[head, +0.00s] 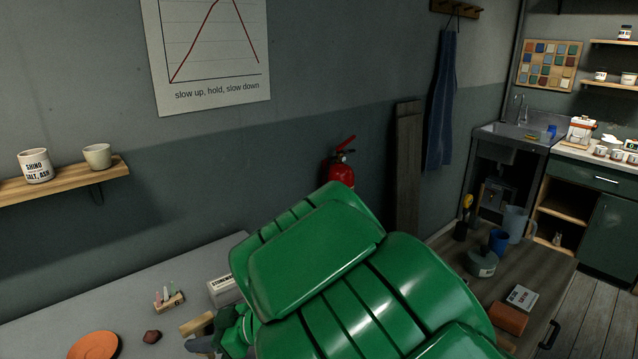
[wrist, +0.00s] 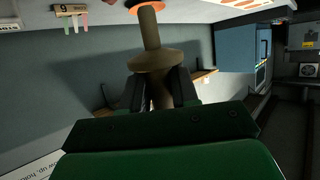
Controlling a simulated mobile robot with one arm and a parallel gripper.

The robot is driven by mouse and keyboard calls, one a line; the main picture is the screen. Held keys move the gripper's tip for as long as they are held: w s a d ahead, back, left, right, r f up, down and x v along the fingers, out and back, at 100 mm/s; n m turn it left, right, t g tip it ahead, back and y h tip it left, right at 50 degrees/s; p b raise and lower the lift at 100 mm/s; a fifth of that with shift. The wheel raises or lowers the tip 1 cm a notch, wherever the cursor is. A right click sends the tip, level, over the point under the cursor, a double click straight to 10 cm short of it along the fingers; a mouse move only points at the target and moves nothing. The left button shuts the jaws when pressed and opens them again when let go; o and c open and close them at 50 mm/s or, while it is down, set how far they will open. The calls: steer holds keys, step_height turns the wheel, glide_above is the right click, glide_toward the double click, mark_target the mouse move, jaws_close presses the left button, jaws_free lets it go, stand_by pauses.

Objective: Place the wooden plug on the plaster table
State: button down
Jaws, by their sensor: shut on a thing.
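The wooden plug (wrist: 150,30) is tan, with a round stem and a wider flange. In the head view the plug (head: 194,324) shows as a small tan piece at my gripper (head: 203,343), over the grey plaster table (head: 60,315). My green arm covers much of the table's right side. Whether the plug touches the table I cannot tell.
On the table are an orange dish (head: 94,346), a dark reddish lump (head: 152,336), a wooden holder with coloured sticks (head: 170,301) and a pale lettered block (head: 224,289). A shelf with cups (head: 70,184) hangs above.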

steer(key=w+d+m+t+h, duration=0.2)
steer(key=w+d+m+t, duration=0.3)
steer(key=w+d, duration=0.5)
steer(key=w+d+m+t+h, duration=0.2)
steer(key=w+d+m+t, duration=0.25)
steer(key=w, duration=1.05)
steer(key=w+d+f+m+t+h, duration=0.1)
steer(key=w+d+f+m+h, duration=0.15)
steer(key=d, duration=0.65)
steer(key=w+d+f+m+t+h, duration=0.1)
steer(key=w+d+m+t+h, duration=0.2)
steer(key=d, duration=0.6)
steer(key=w+d+f+m+h, duration=0.2)
steer(key=w+d+m+h, duration=0.15)
steer(key=d, duration=0.55)
step_height(320, 180, up, 9)
steer(key=w+d+m+h, duration=0.2)
steer(key=d+m+h, duration=0.3)
steer(key=d, duration=1.8)
steer(key=shift+n+h, duration=0.5)
steer(key=shift+n, duration=0.15)
steer(key=shift+s+d+f, duration=0.1)
steer(key=shift+f, duration=6.45)
steer(key=shift+f, duration=0.5)
